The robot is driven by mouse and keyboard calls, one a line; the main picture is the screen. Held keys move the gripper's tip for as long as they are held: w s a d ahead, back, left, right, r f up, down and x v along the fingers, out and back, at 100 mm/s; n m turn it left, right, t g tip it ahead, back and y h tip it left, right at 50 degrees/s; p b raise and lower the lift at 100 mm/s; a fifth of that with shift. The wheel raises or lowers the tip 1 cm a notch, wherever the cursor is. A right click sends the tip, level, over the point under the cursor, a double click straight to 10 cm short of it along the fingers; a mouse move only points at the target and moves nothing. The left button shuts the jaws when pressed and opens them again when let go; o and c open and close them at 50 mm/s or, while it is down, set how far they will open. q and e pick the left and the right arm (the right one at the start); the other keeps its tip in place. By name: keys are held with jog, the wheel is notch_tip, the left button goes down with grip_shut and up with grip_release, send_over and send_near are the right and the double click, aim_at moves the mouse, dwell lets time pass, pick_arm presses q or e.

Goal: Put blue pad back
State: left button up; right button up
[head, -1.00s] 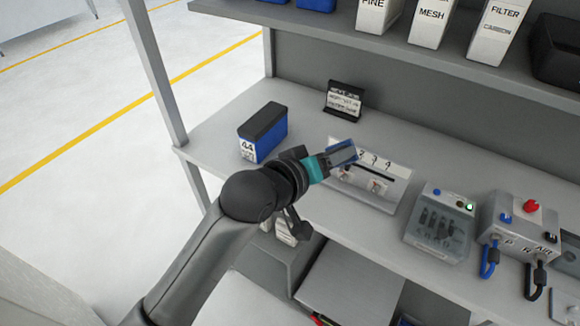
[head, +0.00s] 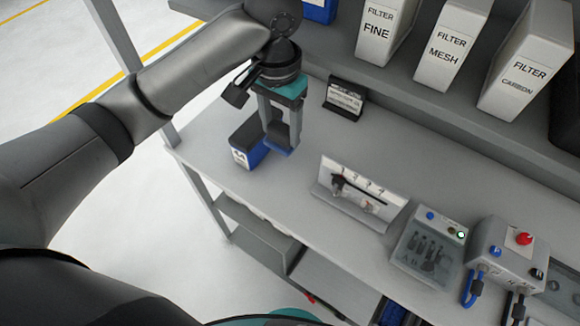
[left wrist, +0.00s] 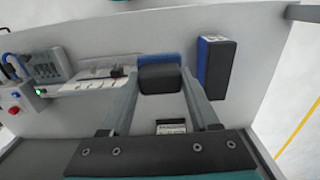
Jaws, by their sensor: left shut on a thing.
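My left gripper (head: 280,143) is shut on the blue pad (head: 280,150), a small blue piece with a dark block on it. In the left wrist view the pad's blue edge (left wrist: 160,59) shows between the fingers, behind the dark block. The gripper points down over the left part of the bench. A blue box with a black top and a white number label (head: 241,157) stands right beside it, partly hidden by the gripper. The box also shows in the left wrist view (left wrist: 216,68), to the right of the fingers. My right gripper is not in view.
A pale numbered holder (head: 362,197) with a dark tool stands mid-bench. A clear-lidded case (head: 427,246) and a control box with a red knob (head: 510,250) are to its right. A black sign (head: 344,98) stands behind. White filter boxes (head: 452,45) fill the shelf above.

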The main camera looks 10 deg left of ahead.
pick_arm(q)
jog(key=shift+w+f, duration=0.2)
jog(key=shift+w, duration=0.05)
notch_tip(320, 180, down, 15)
jog(key=shift+s+r+b, duration=0.15)
jog(key=shift+b, duration=0.85)
notch_tip(320, 180, down, 5)
jog(key=shift+r+b, duration=0.1)
jog(key=shift+b, duration=0.3)
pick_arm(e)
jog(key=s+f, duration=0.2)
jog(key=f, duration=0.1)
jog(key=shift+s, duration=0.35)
pick_arm(q)
jog(key=o, duration=1.6)
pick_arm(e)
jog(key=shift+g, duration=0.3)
pick_arm(q)
notch_tip(320, 180, up, 12)
jog(key=shift+p, duration=0.95)
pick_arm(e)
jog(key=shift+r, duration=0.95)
